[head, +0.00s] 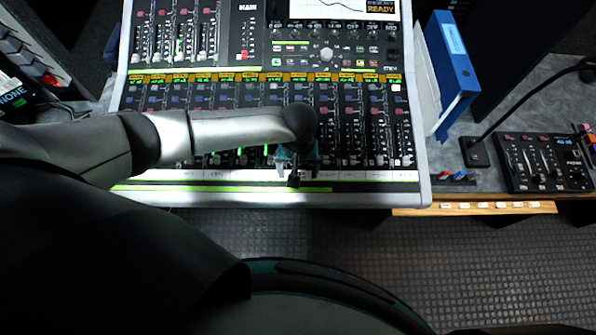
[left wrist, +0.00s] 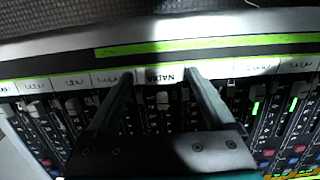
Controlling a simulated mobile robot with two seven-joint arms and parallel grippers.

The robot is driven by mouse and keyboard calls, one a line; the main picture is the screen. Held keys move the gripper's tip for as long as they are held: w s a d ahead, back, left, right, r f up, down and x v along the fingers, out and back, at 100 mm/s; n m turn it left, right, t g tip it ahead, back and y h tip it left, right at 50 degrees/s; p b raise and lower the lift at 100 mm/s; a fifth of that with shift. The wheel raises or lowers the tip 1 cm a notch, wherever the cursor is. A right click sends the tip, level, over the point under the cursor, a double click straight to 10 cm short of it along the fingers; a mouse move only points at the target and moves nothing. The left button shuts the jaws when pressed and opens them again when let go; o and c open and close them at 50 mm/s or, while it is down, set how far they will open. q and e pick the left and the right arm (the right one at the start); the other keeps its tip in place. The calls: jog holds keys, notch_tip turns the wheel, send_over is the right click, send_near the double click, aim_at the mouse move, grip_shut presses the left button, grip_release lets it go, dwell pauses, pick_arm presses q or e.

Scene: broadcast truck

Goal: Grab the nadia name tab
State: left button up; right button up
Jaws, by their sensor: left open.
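The nadia name tab (left wrist: 164,74) is a small white label, upside down in the left wrist view, in the row of name tabs along the mixing desk's front edge. My left gripper (left wrist: 160,75) is open, with one dark finger on each side of the tab. The fingertips reach the label row; I cannot tell whether they touch the tab. In the head view my left gripper (head: 297,170) points down at the front edge of the desk, and the tab cannot be read there. My right gripper is not in view.
The mixing desk (head: 240,195) has several faders and knobs behind the label row. Neighbouring name tabs (left wrist: 70,82) flank the tab. A blue binder (head: 453,70) and a small control panel (head: 545,163) stand to the right. Dark floor (head: 450,260) lies in front.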

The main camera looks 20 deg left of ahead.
pick_arm(q)
jog(key=shift+f, duration=0.65)
grip_shut()
jog(key=shift+r, duration=0.1)
dwell(0.3)
